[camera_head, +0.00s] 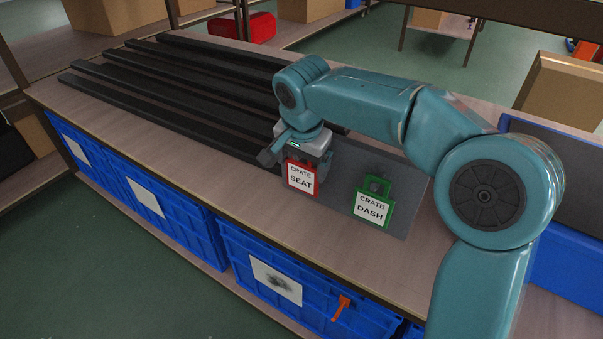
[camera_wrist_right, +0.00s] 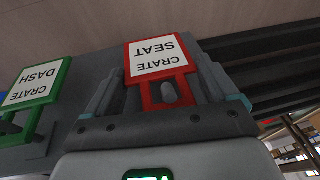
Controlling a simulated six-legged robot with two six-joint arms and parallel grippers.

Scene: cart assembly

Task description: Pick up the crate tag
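The red-framed tag reading "CRATE SEAT" (camera_head: 300,177) stands at the front of a grey plate on the bench; it also shows in the right wrist view (camera_wrist_right: 158,58). My right gripper (camera_head: 294,155) is right above and behind it, pointing down. In the right wrist view its two fingers lie on either side of the red handle, and the gripper looks open, with a gap at the left finger. A green-framed tag reading "CRATE DASH" (camera_head: 371,207) stands to the right, apart from the gripper; it also shows in the wrist view (camera_wrist_right: 36,86). My left gripper is not in view.
Several long black bars (camera_head: 180,95) lie on the bench behind and left of the tags. Blue crates (camera_head: 290,270) with white labels sit below the bench's front edge. A cardboard box (camera_head: 560,90) stands at the right. The bench front (camera_head: 230,195) is clear.

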